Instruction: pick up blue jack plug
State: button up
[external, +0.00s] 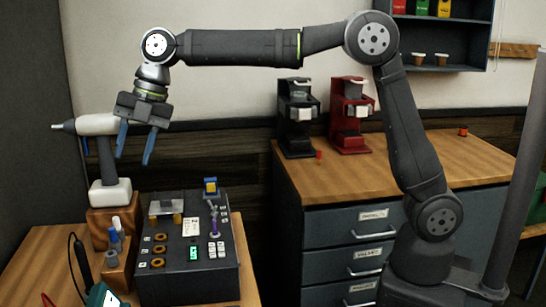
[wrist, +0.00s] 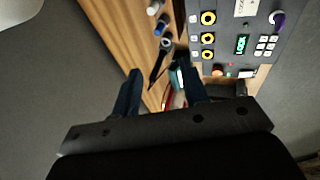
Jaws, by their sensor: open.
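A small blue plug (external: 113,236), which looks like the blue jack plug, stands in a wooden holder at the left of the control box. It also shows in the wrist view (wrist: 161,29), near the top centre, between a white plug and a grey one. My gripper (external: 133,160) is open and empty, high above the holder, with its blue fingers pointing down. In the wrist view the open fingers (wrist: 158,74) are wide apart, and the blue plug lies beyond them. The plug's lower end is hidden in the holder.
The dark control box (external: 187,255) with sockets, buttons and a lit display stands right of the holder. A white and grey tool (external: 110,190) stands behind on a wooden block. A black probe (external: 82,260) and a teal meter (external: 104,296) are in front.

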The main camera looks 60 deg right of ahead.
jog(key=m+g, duration=0.1)
jog(key=m, duration=0.8)
send_near(114, 240)
jog(key=x, duration=0.7)
jog(key=shift+w+f, duration=0.2)
jog(key=shift+w, duration=0.25)
grip_shut()
